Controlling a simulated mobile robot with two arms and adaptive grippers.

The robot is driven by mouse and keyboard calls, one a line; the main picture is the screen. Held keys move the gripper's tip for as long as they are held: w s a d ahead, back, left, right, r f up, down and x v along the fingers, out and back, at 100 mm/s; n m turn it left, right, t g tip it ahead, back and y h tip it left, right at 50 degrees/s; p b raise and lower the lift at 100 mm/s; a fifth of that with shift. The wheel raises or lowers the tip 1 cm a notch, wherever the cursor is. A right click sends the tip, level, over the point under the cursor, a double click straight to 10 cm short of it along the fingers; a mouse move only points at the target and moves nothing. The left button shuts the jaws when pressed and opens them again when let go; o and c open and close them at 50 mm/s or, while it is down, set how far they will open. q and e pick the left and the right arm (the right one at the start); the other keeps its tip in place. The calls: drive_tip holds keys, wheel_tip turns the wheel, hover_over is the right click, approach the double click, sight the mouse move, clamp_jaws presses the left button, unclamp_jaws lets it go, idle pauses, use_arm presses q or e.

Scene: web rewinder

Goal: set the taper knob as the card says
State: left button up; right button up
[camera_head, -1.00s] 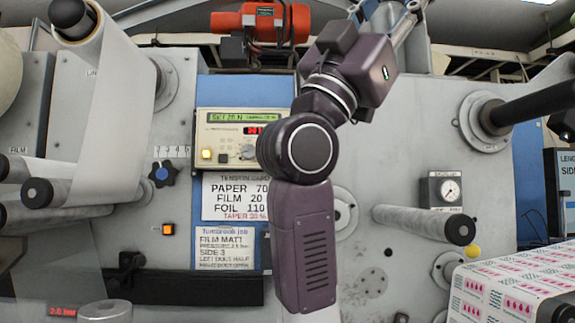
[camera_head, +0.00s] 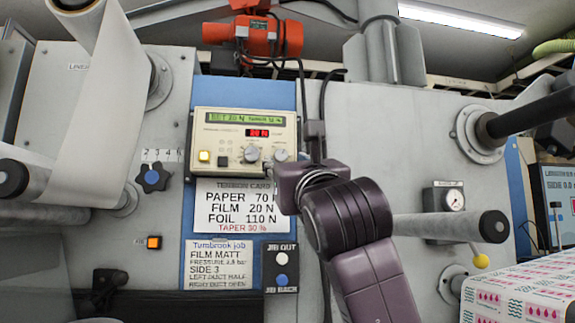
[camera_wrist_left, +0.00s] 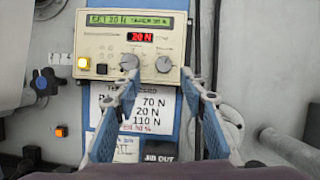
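A beige control box (camera_head: 243,142) on the blue panel has a green text display, a red "20 N" readout and two round knobs. The right-hand knob (camera_head: 281,155) is probably the taper knob; both knobs show in the wrist view, the right one (camera_wrist_left: 163,64) left of my right-hand finger. The card (camera_head: 236,208) below reads "TAPER" with what looks like 30 %. The green display's taper figure is too blurred to read surely. My left gripper (camera_head: 316,140) is right of the box. In the wrist view its fingers (camera_wrist_left: 160,76) are apart and empty.
A job sheet (camera_head: 217,264) and a jib switch plate (camera_head: 280,267) sit below the card. A grey roller (camera_head: 450,226) sticks out at right, and a white web roll hangs at far left.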

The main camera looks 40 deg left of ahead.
sight(282, 156)
use_arm(q)
drive_tip(key=p+x, duration=0.2)
drive_tip(key=x, duration=0.1)
drive_tip(key=p+x, duration=0.2)
drive_tip(key=x, duration=0.1)
drive_tip(key=shift+w, duration=0.45)
drive_tip(key=shift+w+a+r, duration=0.1)
drive_tip(key=shift+w+a, duration=0.15)
drive_tip(key=shift+a, duration=0.25)
drive_tip(key=shift+d, duration=0.1)
clamp_jaws()
drive_tip(key=shift+m+t+h+b, duration=0.3)
drive_tip(key=shift+m+b, duration=0.3)
drive_tip(key=shift+b, duration=0.15)
